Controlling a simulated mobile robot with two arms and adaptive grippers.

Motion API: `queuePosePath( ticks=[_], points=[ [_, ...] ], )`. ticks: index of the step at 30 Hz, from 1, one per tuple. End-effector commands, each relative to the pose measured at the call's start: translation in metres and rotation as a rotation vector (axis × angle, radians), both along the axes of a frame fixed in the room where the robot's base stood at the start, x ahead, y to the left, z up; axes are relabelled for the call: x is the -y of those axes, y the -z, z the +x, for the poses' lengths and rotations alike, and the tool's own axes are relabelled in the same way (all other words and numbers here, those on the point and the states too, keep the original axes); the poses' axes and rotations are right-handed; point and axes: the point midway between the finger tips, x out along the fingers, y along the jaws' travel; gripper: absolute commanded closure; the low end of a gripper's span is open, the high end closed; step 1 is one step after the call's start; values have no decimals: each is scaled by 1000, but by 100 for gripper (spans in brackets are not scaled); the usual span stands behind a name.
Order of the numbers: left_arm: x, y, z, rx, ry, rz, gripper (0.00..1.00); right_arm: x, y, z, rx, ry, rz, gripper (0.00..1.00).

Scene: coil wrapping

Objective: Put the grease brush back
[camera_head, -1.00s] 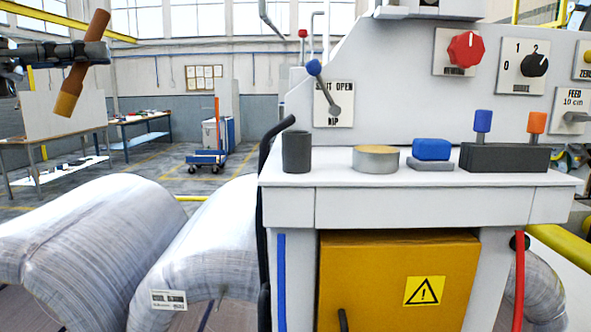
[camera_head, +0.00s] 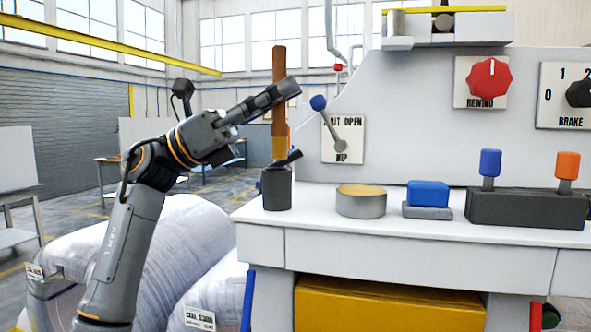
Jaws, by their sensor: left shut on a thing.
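The grease brush (camera_head: 279,62) has a brown handle and a tan lower end. It stands nearly upright, tan end down. My left gripper (camera_head: 288,92) comes in from the left and is shut on its handle. The dark grey cup (camera_head: 277,190) stands at the left end of the white machine top, directly below the brush. My right gripper is not in view.
A round tin (camera_head: 361,204) with a tan top stands right of the cup. Beyond it are a blue block on a grey base (camera_head: 428,195) and a dark box (camera_head: 525,208) with blue and orange knobs. A blue-tipped lever (camera_head: 319,103) rises behind. Wrapped coils (camera_head: 190,235) lie at left.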

Motion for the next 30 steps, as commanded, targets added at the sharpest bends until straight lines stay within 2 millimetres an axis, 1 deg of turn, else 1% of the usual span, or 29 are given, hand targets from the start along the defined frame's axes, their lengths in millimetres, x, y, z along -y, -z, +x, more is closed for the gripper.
queuePosePath(
  ticks=[1,3,6,7,10,12,15,19,26,27,30],
  points=[
    [0,9,0,-3,1,-1,100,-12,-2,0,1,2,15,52],
    [0,18,0,-1,2,-1,100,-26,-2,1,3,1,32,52],
    [1,27,-1,0,2,0,100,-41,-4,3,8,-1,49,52],
    [1,29,0,0,2,0,100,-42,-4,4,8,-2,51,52],
    [1,44,0,-2,2,0,100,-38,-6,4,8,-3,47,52],
    [1,55,0,-3,3,1,100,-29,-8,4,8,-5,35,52],
    [0,65,0,-2,1,0,100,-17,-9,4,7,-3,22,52],
    [0,68,-1,1,0,1,100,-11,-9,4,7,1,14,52],
    [1,71,-1,1,1,2,100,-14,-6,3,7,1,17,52],
    [1,71,-1,1,1,2,80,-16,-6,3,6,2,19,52],
    [1,70,-1,1,1,2,62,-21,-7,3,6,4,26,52]
  ],
)
